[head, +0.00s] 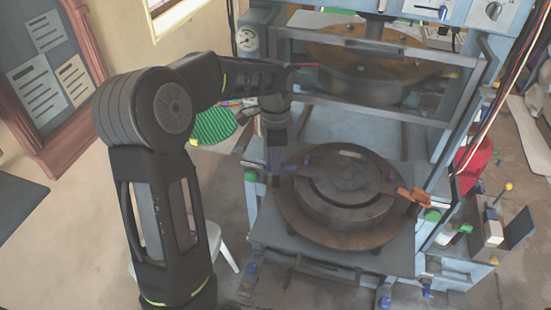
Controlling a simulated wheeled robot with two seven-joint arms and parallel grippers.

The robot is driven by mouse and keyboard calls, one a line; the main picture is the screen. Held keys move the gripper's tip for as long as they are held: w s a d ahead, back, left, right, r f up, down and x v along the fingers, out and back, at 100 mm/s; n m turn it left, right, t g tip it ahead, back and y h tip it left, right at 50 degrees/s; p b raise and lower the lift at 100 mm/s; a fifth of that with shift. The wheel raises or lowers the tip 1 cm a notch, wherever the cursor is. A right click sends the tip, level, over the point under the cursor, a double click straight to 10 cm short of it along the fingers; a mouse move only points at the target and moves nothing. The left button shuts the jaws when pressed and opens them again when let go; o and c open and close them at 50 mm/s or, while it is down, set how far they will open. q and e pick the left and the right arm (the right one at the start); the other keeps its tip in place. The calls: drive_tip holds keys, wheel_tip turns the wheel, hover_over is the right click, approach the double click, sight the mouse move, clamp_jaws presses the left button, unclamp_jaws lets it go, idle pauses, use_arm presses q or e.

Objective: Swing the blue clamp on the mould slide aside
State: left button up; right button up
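The mould (345,185) is a dark round plate with a raised ring, lying on the grey slide (390,262) of the press. The blue clamp (287,168) is at the left side of the mould's rim. An orange clamp (412,194) reaches over the rim on the right. My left gripper (275,146) points down directly above the blue clamp, at or very near it. Its fingers are small and dark and blend with the clamp, so I cannot tell whether they grip it. My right gripper is out of view.
The light blue press frame rises behind the slide, with a clear guard (375,82) above the mould.

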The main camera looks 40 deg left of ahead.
use_arm(q)
clamp_jaws()
drive_tip(key=shift+n, duration=0.5)
drive_tip(key=n, duration=0.2)
drive_tip(key=shift+n+b, duration=0.35)
drive_tip(key=shift+n, duration=0.05)
drive_tip(key=n, duration=0.9)
drive_tip(key=shift+b, duration=0.4)
drive_tip(key=n, duration=0.5)
